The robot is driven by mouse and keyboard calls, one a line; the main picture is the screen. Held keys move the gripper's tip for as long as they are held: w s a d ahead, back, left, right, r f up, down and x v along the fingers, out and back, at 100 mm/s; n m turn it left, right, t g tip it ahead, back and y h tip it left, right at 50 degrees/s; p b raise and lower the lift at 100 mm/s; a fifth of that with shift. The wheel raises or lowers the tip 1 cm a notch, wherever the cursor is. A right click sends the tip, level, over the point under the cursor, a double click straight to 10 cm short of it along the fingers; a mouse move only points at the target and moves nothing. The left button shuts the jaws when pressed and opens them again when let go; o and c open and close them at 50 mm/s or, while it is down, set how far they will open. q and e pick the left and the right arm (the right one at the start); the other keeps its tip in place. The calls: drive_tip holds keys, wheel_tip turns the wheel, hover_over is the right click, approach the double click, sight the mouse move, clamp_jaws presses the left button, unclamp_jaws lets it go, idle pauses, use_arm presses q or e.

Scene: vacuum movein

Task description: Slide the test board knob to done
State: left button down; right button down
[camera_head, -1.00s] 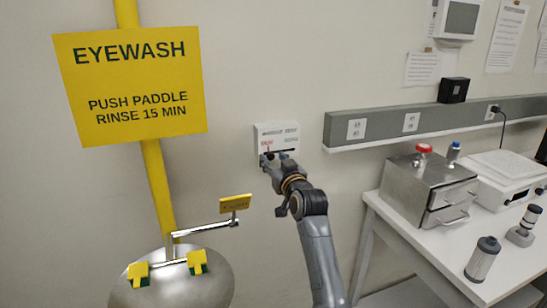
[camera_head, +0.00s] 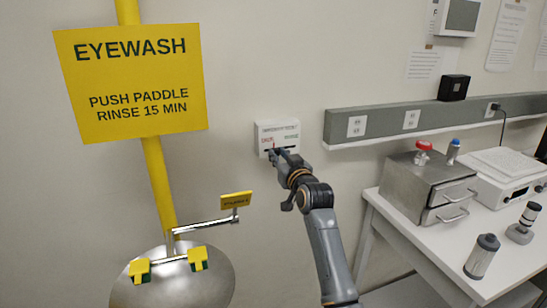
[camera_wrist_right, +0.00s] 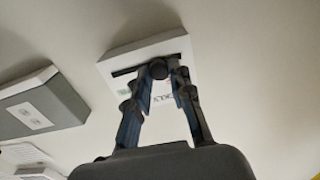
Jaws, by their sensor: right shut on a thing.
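The test board (camera_head: 291,131) is a small white panel on the wall with a dark horizontal slot, red lettering at its left and green lettering at its right. My right gripper (camera_head: 276,153) is at the slot, toward the red side. In the right wrist view, the board (camera_wrist_right: 118,62) appears turned over. There the round dark knob (camera_wrist_right: 158,70) sits between the fingertips of my right gripper (camera_wrist_right: 159,75), which are shut on it. Part of the lettering is hidden behind the fingers. My left gripper is not in view.
A yellow eyewash sign (camera_head: 135,80) and a basin (camera_head: 190,285) with a paddle (camera_head: 236,200) stand left of my right arm. A grey outlet rail (camera_head: 385,122) runs along the wall at right, above a white table (camera_head: 420,225) with equipment. The wall around the board is clear.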

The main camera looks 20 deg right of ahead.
sight(293, 146)
drive_tip(key=d, duration=0.6)
drive_tip(key=shift+d+b, duration=0.1)
drive_tip(key=shift+b, duration=0.2)
drive_tip(key=shift+r, duration=0.1)
drive_tip(key=c, duration=1.2)
unclamp_jaws()
drive_tip(key=shift+w, duration=0.1)
drive_tip(key=shift+d, duration=0.1)
drive_tip(key=shift+s, duration=0.35)
drive_tip(key=s, duration=1.1)
drive_tip(key=shift+s+d, duration=0.15)
drive_tip(key=shift+d, duration=0.05)
